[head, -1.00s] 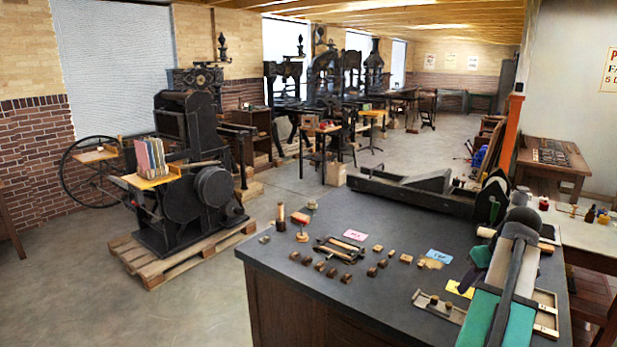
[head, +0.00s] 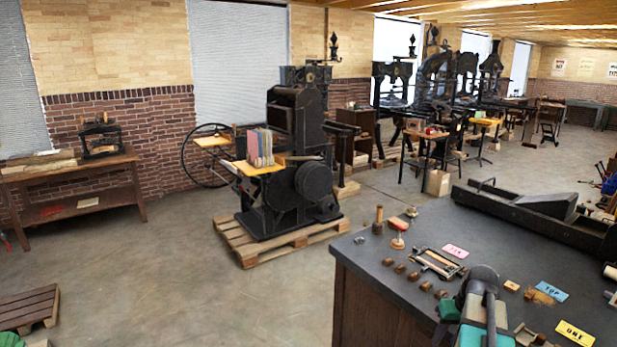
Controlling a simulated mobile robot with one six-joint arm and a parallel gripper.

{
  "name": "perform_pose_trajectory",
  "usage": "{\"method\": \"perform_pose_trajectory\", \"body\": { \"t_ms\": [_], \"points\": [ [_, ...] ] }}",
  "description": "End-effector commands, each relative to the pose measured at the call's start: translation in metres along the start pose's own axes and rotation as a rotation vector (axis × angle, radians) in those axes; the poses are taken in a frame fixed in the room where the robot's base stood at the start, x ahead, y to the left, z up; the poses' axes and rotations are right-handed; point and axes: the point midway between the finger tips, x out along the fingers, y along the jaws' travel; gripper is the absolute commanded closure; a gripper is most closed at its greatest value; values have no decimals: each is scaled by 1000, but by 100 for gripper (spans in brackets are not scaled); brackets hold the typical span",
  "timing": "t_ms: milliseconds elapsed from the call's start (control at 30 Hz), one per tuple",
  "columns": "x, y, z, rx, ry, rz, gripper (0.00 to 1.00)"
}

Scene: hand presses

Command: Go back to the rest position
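Part of my own teal and grey arm shows at the bottom right, in front of the dark worktable (head: 395,229). Its upper end is a dark rounded joint. No gripper fingers can be made out, so whether my gripper holds anything does not show. On the table are a red-topped hand stamp (head: 398,232), a wooden-handled tool (head: 378,220), a small metal and wood frame (head: 440,264), and several small wooden blocks (head: 414,277). A pink card (head: 455,251), a blue card (head: 552,291) and a yellow card (head: 575,334) lie flat there.
A large black press (head: 300,160) stands on a pallet (head: 235,238) left of the worktable. A long black press bed (head: 540,212) lies along the table's far side. A wooden side table (head: 90,180) stands by the brick wall.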

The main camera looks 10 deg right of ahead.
Motion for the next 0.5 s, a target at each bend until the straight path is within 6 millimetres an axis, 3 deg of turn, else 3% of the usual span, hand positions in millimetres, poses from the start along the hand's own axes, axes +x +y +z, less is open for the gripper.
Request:
{"method": "perform_pose_trajectory", "body": {
  "t_ms": [33,500],
  "points": [
    [11,-18,0,-12,-12,-2,64],
    [94,-149,14,-94,-87,8,64]
  ]
}}
